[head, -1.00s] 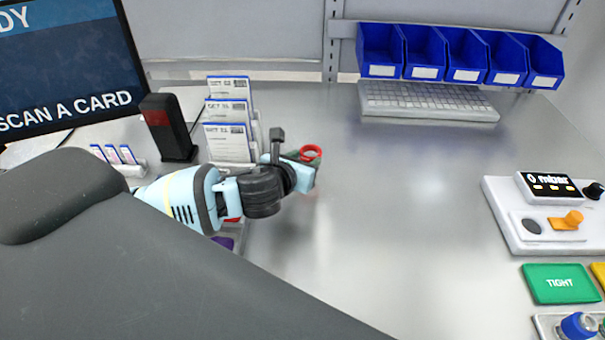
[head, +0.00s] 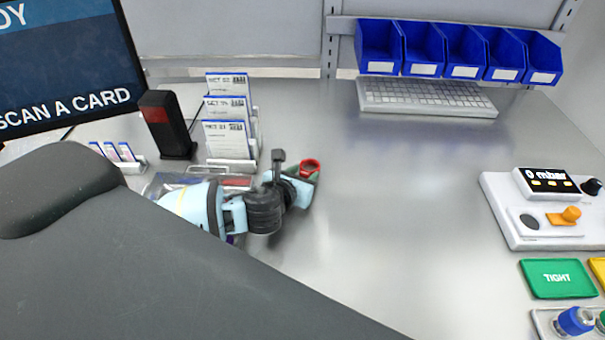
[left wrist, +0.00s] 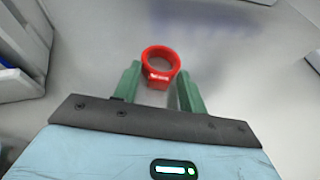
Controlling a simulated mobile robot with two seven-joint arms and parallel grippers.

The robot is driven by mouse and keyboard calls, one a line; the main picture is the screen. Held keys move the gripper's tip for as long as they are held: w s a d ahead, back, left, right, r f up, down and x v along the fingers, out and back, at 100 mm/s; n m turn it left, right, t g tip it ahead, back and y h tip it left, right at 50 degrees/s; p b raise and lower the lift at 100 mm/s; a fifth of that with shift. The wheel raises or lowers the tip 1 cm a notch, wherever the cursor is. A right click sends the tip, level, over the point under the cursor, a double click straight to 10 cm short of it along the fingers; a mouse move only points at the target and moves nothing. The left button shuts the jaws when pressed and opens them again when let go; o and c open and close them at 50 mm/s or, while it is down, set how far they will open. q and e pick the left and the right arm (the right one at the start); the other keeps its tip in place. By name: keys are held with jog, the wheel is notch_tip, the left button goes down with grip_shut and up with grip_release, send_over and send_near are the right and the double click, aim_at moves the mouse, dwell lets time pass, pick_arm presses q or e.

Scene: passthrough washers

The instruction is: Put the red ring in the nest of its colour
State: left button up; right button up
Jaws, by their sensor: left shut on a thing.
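The red ring (head: 310,165) is at the tip of my left gripper (head: 302,182) in the head view. In the left wrist view my left gripper (left wrist: 160,88) has its green fingers on either side of the ring (left wrist: 159,77), shut on it, with the ring's opening facing the camera. The ring appears held above the metal bench. Behind my left arm, a tray (head: 200,180) partly shows, with a red patch on its far side and a bit of purple near the arm. My arm hides most of it, so I cannot make out a red nest. My right gripper is not in view.
A card rack (head: 231,140) stands just beyond the tray, with a dark reader (head: 167,125) to its left. A keyboard (head: 427,97) and blue bins (head: 423,48) are at the back. A gauge unit (head: 545,210) sits at right. The middle bench is clear.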

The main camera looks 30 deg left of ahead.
pick_arm(q)
jog(key=o, duration=1)
jog(key=shift+f, duration=0.1)
jog(key=shift+c, duration=0.2)
